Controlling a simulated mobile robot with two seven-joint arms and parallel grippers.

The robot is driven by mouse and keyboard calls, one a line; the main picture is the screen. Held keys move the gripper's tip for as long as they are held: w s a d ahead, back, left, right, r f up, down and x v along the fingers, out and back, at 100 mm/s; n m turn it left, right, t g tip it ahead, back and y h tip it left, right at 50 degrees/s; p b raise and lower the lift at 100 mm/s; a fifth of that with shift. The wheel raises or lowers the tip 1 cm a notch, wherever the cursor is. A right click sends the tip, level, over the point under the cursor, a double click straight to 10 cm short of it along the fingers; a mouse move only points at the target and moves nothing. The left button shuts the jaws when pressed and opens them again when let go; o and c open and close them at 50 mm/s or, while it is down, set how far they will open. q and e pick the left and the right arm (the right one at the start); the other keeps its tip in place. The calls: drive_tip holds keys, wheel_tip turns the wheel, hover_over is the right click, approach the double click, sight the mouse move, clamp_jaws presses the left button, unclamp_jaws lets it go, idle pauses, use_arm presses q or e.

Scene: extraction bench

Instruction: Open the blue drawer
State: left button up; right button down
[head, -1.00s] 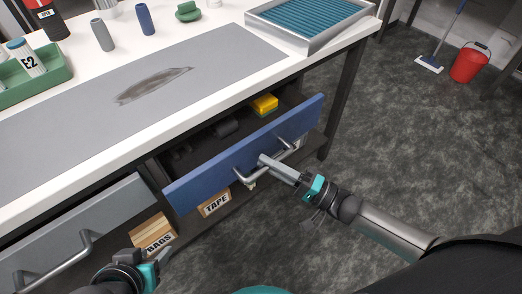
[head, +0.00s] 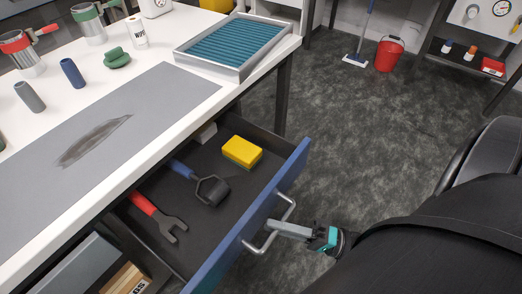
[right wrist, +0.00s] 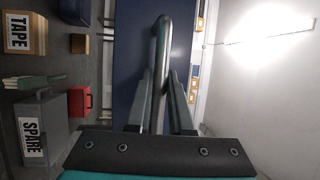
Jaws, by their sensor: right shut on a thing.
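The blue drawer (head: 262,215) stands pulled well out from the bench, so its inside shows. My right gripper (head: 272,228) is shut on the drawer's metal handle (head: 284,210). In the right wrist view the handle bar (right wrist: 161,60) runs between my two fingers (right wrist: 162,95), in front of the blue drawer face (right wrist: 132,50). My left gripper is not in view.
The white bench top (head: 205,110) carries a tray with teal ridges (head: 238,48). A red bucket (head: 390,54) and a mop stand farther back on open floor.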

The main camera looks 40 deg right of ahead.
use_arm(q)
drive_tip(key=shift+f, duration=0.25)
use_arm(e)
drive_tip(key=shift+s+d, duration=0.35)
drive_tip(key=shift+s, duration=0.55)
drive_tip(key=c, duration=0.8)
unclamp_jaws()
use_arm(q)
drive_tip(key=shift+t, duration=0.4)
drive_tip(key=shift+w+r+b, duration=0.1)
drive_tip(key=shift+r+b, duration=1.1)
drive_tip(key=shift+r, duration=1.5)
use_arm(e)
drive_tip(key=v, duration=1.5)
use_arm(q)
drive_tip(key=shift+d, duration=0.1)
use_arm(e)
drive_tip(key=shift+s+f, duration=0.1)
drive_tip(key=shift+s, duration=0.05)
